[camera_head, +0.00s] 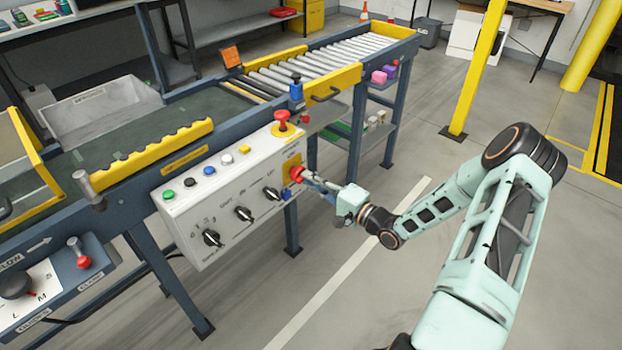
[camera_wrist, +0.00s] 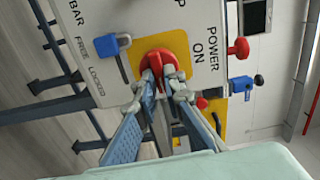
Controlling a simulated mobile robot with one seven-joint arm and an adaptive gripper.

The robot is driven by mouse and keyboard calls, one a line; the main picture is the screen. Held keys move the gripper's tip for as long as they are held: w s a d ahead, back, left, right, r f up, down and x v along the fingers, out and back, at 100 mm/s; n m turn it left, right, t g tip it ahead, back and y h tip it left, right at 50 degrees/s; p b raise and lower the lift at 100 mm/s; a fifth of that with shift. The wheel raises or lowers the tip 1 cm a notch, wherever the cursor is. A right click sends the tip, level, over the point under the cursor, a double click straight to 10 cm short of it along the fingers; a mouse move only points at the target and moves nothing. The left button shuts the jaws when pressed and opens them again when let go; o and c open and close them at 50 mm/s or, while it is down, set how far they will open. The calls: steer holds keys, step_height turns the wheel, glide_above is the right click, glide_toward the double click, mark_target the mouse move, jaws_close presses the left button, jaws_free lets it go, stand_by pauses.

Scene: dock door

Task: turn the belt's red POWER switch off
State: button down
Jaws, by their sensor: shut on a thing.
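The red POWER switch (camera_wrist: 156,57) is a round red knob on a yellow plate (camera_wrist: 178,44) in the wrist view, beside the printed words POWER and ON. My gripper (camera_wrist: 164,82) is shut on its lower part in that view, the fingers reaching up from below. The fingertips cover part of the knob, so its exact angle cannot be told. In the head view the switch (camera_head: 297,174) is at the right end of the white control panel (camera_head: 222,190), with my gripper (camera_head: 306,177) against it from the right.
A red mushroom button (camera_head: 283,117) stands on top of the panel, above the switch. Black knobs (camera_head: 243,214) line the panel's front. A blue lever (camera_wrist: 108,45) is left of the switch in the wrist view. The floor right of the belt is mostly clear.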

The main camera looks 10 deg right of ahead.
steer(key=shift+m, duration=0.3)
stand_by(0.4)
steer(key=c, duration=2)
jaws_free()
steer(key=v, duration=1.2)
